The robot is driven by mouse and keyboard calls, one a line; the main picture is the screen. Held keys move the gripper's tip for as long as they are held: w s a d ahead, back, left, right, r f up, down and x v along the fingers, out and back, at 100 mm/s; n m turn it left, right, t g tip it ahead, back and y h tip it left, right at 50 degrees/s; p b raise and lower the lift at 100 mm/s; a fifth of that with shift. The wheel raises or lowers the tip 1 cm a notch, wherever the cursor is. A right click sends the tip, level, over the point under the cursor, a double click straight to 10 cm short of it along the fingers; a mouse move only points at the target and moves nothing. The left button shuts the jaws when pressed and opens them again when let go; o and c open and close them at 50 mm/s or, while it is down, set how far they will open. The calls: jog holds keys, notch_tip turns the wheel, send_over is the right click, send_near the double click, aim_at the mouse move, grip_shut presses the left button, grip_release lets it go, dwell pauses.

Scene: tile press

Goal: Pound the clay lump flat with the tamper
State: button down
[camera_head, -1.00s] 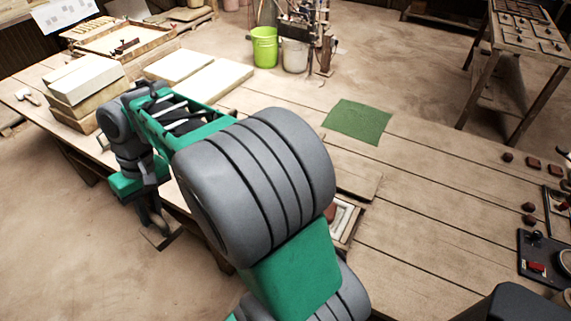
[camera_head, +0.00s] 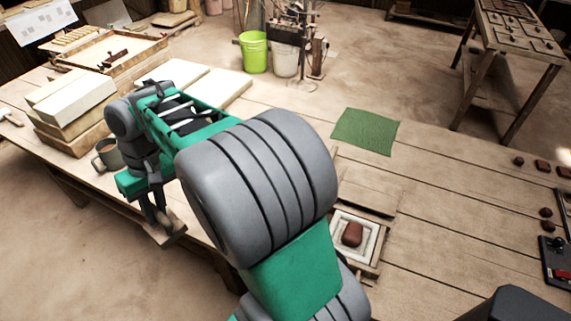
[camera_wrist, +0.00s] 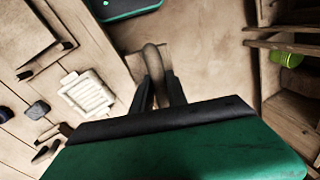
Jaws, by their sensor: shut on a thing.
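The clay lump (camera_head: 352,234) is a rounded reddish-brown block in a pale square mould (camera_head: 374,250) near the table's front edge, right of my arm in the head view. My gripper (camera_head: 160,213) is at the left, in front of the table edge, pointing down. It is shut on the tamper (camera_head: 176,236), whose flat wooden plate hangs below the fingers, well apart from the clay. In the wrist view, the tamper (camera_wrist: 151,56) shows a rounded handle between the dark fingers of my gripper (camera_wrist: 159,90). I cannot make out the clay in the wrist view.
A mug (camera_head: 108,155) stands on the table just left of my arm. Stacked pale blocks (camera_head: 72,98) stand behind it. A green mat (camera_head: 366,132) lies flat behind the mould. Small brown pieces and a black tray (camera_head: 556,262) are at the right. The planks between are bare.

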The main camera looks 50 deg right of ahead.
jog(key=s+d+r+m+t+p, duration=0.15)
jog(key=s+d+m, duration=0.35)
jog(key=d, duration=0.7)
jog(key=s+d+r+m+p, duration=0.1)
jog(key=s+d+m+p, duration=0.15)
jog(key=s+d, duration=0.75)
jog(key=s+d+m+h+p, duration=0.1)
jog(key=s+d+m, duration=0.4)
jog(key=s, duration=0.5)
jog(key=s+d+m+h+p, duration=0.1)
jog(key=s+d+m+p, duration=0.15)
jog(key=s+d, duration=0.6)
jog(key=shift+t, duration=0.45)
jog(key=s+f+b, duration=0.1)
jog(key=a+f+b, duration=0.1)
jog(key=f+b, duration=0.1)
jog(key=s+f+b, duration=0.1)
jog(key=b, duration=0.1)
jog(key=shift+s+a+f, duration=0.2)
jog(key=shift+s+a, duration=0.1)
jog(key=shift+a+f, duration=0.1)
jog(key=shift+f, duration=0.1)
